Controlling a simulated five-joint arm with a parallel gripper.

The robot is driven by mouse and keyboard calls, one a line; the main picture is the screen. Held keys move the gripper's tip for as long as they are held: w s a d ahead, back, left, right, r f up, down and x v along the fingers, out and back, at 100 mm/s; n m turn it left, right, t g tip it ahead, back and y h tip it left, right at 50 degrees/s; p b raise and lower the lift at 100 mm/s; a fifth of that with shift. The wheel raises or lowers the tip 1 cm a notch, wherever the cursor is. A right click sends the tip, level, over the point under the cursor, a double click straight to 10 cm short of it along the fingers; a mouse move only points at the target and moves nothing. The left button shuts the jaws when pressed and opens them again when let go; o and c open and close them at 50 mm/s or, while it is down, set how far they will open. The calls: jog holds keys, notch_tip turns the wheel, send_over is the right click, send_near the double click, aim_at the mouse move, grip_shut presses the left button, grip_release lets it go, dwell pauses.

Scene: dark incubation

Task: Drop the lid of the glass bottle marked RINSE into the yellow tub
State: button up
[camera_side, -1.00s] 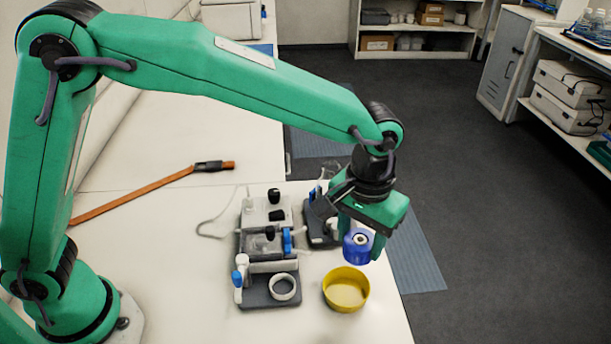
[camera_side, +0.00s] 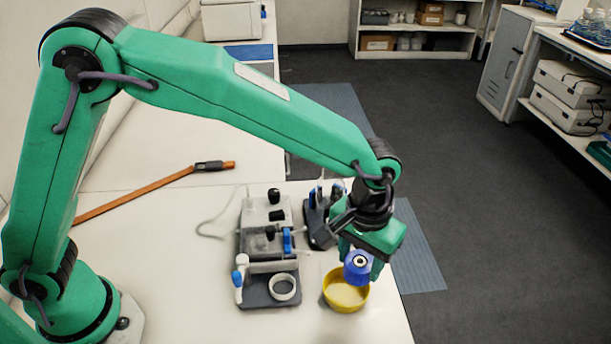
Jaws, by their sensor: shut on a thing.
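My gripper (camera_side: 358,270) is shut on a blue lid (camera_side: 357,267) with a dark and white round centre. The lid is held over the far right part of the yellow tub (camera_side: 333,297) and hides part of its rim. I cannot tell whether the lid touches the tub or is just above it. The tub stands on the white bench near its right edge and looks empty where its inside shows. No glass bottle marked RINSE can be made out.
A dark tray with a white ring (camera_side: 282,287) and blue-tipped white parts stands left of the tub. A dark rack (camera_side: 317,222) stands behind. An orange strap (camera_side: 140,205) lies at the left. The bench front is clear.

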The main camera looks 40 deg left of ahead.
jog(key=shift+f, duration=0.85)
jog(key=o, duration=1)
jog(key=shift+r, duration=3.9)
